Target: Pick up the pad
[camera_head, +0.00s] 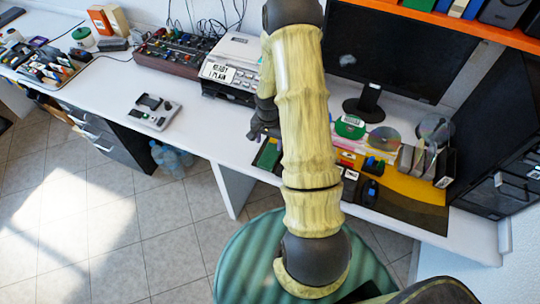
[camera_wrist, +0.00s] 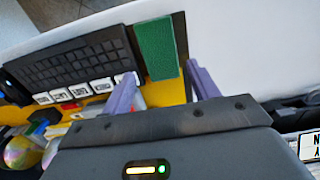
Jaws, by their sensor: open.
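A flat green rectangular pad (camera_wrist: 155,48) lies on the desk beside a black keyboard in the wrist view. In the head view the pad (camera_head: 268,156) shows near the desk's front edge, left of my arm, partly covered by it. My gripper (camera_wrist: 163,78) is open and empty, with its two purple fingers apart. The near end of the pad shows between the fingertips in the wrist view; I cannot tell the height between them. In the head view my gripper (camera_head: 259,130) is dark and small, just above and left of the pad.
The keyboard (camera_wrist: 75,66) lies close along the pad's left side in the wrist view. A yellow and dark desk mat (camera_head: 415,190) holds a mouse (camera_head: 370,192) and small items. A monitor (camera_head: 400,55) and a printer (camera_head: 232,70) stand behind. White desk left of the pad is clear.

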